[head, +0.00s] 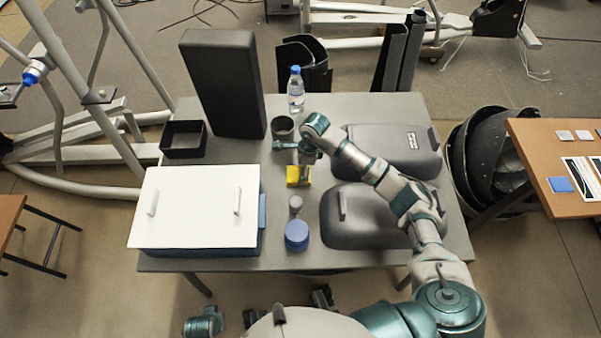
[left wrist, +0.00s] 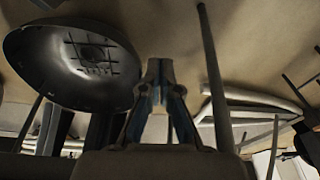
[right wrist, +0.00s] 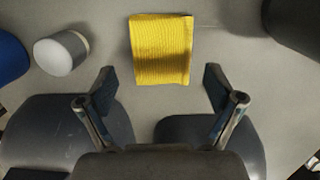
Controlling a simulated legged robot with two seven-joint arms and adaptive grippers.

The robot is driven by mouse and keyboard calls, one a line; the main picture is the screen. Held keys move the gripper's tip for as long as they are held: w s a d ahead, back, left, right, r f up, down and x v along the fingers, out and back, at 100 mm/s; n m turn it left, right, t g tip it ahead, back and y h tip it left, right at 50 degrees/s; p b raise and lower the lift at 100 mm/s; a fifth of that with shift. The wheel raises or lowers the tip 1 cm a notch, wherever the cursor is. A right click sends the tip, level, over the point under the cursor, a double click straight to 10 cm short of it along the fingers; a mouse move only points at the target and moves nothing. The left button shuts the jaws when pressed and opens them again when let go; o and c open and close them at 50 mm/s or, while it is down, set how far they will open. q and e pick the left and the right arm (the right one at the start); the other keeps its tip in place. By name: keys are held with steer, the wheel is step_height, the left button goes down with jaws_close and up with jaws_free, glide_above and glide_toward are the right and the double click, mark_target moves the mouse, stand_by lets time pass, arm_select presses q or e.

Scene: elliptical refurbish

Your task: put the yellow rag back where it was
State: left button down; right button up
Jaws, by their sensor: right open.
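The yellow rag (head: 298,175) lies on the grey table near its middle, partly hidden by my right gripper in the head view. In the right wrist view the folded yellow rag (right wrist: 161,48) lies flat, ahead of and between the fingers. My right gripper (right wrist: 160,85) is open and empty above the table, apart from the rag; it also shows in the head view (head: 304,172). My left gripper (left wrist: 160,70) is low, off the table's front edge, with its fingertips close together and nothing visible between them. I cannot tell from this view whether it is fully shut.
A white-lidded blue box (head: 195,207) is left of the rag. A grey small jar (head: 295,203) and blue round container (head: 297,236) stand in front. Dark covers (head: 365,220) lie right. A dark cup (head: 283,128) and bottle (head: 296,92) stand behind.

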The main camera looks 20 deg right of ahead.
arm_select(q)
step_height(320, 180, down, 3)
steer(key=shift+w+r+p, duration=0.15)
steer(key=shift+r+p, duration=0.05)
steer(key=shift+p, duration=0.15)
arm_select(e)
step_height(320, 180, up, 8)
steer(key=d, duration=0.1)
steer(key=shift+s+d, duration=0.15)
steer(key=shift+s, duration=0.05)
